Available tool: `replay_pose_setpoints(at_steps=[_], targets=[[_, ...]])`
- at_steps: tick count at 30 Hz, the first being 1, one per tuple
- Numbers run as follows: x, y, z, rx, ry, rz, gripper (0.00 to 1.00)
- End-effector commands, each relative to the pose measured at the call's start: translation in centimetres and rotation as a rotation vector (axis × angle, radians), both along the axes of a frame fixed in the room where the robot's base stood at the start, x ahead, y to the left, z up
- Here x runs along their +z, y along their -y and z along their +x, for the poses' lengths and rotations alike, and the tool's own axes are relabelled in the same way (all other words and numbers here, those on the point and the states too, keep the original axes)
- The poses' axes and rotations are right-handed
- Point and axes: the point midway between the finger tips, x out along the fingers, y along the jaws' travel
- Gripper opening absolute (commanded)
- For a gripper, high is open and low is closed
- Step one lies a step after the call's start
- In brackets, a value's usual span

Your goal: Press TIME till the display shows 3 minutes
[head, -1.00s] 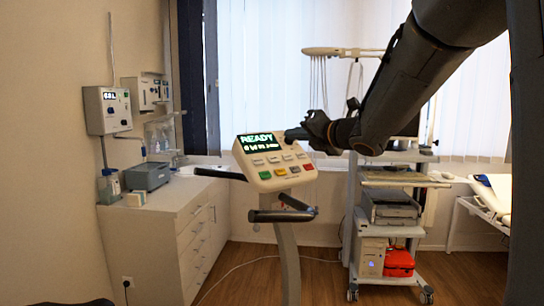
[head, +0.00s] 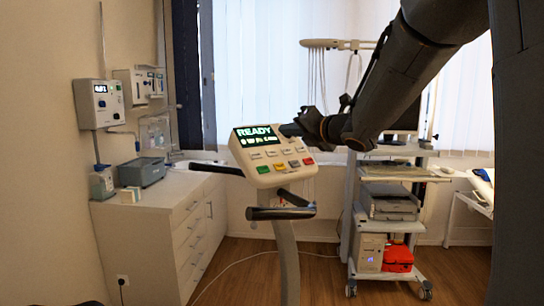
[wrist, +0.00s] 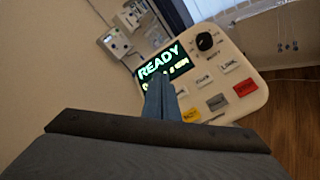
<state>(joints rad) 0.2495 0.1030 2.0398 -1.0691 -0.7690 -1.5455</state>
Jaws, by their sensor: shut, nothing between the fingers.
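The ergometer console (head: 272,176) stands on a post in the middle of the head view. Its display (head: 257,136) reads READY, with a smaller line below that I cannot read fully. Below the display are several pale buttons and a row with green, yellow and red ones. My gripper (head: 290,130) is shut and empty at the console's upper right edge. In the wrist view its fingers (wrist: 158,97) point at the console (wrist: 255,90) and cover part of the display (wrist: 163,66) and some buttons. I cannot tell whether the fingertips touch the console. The TIME label is not readable.
Handlebars (head: 281,212) stick out below the console. A white cabinet (head: 165,215) with a grey device (head: 143,171) stands at left. A wheeled cart (head: 388,225) with equipment stands at right behind my arm. Open wooden floor lies between them.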

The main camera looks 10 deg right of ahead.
Motion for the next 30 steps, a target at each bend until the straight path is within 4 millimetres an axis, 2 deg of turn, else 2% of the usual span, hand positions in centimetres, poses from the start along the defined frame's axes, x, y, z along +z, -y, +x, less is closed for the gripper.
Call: replay_pose_setpoints(at_steps=[6,15,30], targets=[[-2.6,-0.8,1.7,0.003,-0.001,0.002,0.0],[-5.2,-1.5,3.6,0.001,0.0,0.001,0.0],[-5.4,-1.6,3.9,0.001,0.0,0.001,0.0]])
